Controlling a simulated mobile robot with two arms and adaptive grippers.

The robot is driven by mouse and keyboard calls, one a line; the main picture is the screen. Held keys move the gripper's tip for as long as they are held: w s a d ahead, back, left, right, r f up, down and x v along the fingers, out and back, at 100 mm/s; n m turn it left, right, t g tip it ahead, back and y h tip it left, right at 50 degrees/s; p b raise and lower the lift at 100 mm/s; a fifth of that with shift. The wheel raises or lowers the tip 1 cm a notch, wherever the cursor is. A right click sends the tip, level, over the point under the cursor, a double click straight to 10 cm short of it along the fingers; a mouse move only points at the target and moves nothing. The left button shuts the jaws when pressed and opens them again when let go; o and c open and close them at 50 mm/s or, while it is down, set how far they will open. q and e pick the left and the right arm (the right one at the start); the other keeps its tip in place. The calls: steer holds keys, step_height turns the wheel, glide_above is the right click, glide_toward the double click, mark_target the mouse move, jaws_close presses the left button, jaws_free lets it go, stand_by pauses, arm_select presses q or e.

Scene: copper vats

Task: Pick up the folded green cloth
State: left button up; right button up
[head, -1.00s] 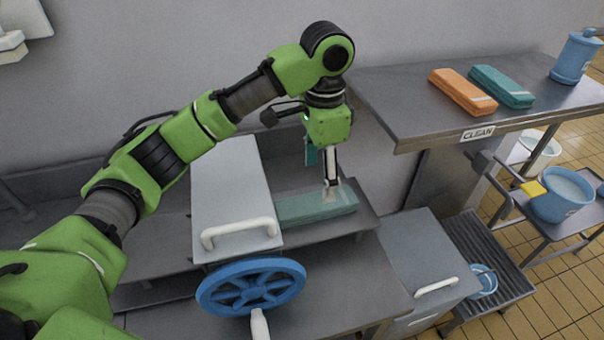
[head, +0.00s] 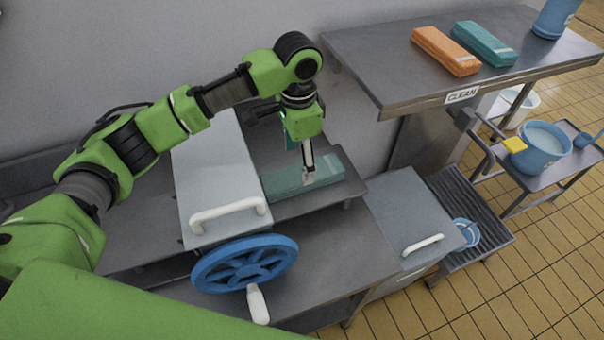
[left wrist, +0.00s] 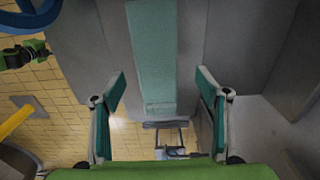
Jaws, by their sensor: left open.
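The folded green cloth (head: 283,182) lies flat on a grey metal ledge, right of a pale box with a white handle. My left gripper (head: 309,172) points down over the cloth. It is open, and in the left wrist view its two teal-padded fingers (left wrist: 161,80) stand apart on either side of the cloth (left wrist: 155,60), with nothing held between them. I cannot tell whether the fingertips touch the cloth or the ledge. A green and black arm part, probably my right arm, shows at the left edge of the wrist view; its jaws cannot be made out.
The pale box (head: 215,170) and a blue handwheel (head: 245,262) stand left of and in front of the cloth. A metal table (head: 375,60) marked CLEAN holds an orange folded cloth (head: 445,50) and another green one (head: 484,43). A trolley with a blue bucket (head: 540,150) stands at right.

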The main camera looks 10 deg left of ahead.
arm_select(q)
steer(key=f, duration=0.1)
steer(key=f+p, duration=0.1)
steer(key=f, duration=0.1)
steer(key=f+p, duration=0.1)
steer(key=shift+s+d+f, duration=0.1)
steer(key=shift+d+f, duration=0.05)
steer(key=shift+d, duration=0.25)
steer(key=shift+f, duration=0.35)
steer(key=c, duration=1.4)
steer(key=shift+r, duration=0.15)
